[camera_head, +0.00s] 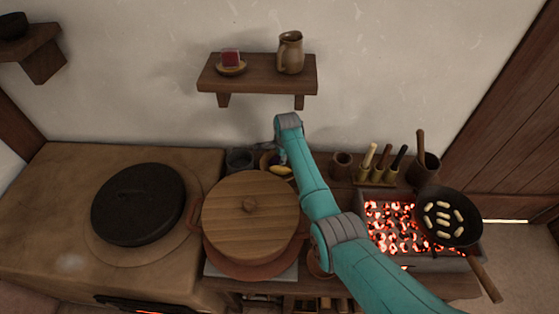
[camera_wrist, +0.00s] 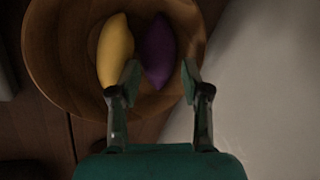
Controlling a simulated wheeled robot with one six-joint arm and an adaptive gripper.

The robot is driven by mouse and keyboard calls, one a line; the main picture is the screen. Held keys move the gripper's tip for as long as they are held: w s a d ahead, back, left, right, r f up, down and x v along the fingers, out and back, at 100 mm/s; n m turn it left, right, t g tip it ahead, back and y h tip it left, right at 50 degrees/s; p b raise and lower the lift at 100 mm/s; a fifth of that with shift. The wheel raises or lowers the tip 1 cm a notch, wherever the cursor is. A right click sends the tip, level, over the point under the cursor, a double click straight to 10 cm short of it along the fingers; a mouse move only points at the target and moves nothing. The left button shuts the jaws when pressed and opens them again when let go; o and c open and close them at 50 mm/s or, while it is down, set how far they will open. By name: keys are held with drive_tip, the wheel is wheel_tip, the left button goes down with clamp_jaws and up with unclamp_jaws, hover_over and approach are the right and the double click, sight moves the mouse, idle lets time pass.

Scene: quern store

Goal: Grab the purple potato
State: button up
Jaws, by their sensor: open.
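The purple potato (camera_wrist: 158,52) lies in a round wooden bowl (camera_wrist: 50,72) in the wrist view, beside a yellow potato-like item (camera_wrist: 115,50) on its left. My gripper (camera_wrist: 161,78) is open, with its fingertips on either side of the purple potato's near end. The left fingertip overlaps the edge of the yellow item; I cannot tell whether it touches. In the head view my arm hides most of the bowl, and the yellow item (camera_head: 279,170) shows just left of the arm.
A large lidded pot (camera_head: 250,204) stands left of my arm, with a dark cup (camera_head: 239,160) behind it. A pan (camera_head: 447,236) sits over glowing coals (camera_head: 392,226) at right. A wall shelf (camera_head: 257,74) with a jug (camera_head: 290,52) is above. The wall is close behind the bowl.

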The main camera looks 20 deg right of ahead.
drive_tip(key=x, duration=0.2)
drive_tip(key=shift+s+f, duration=0.15)
drive_tip(key=shift+f, duration=0.55)
drive_tip(key=shift+o, duration=0.4)
drive_tip(key=c, duration=0.5)
drive_tip(key=shift+s, duration=0.1)
drive_tip(key=shift+c, duration=0.4)
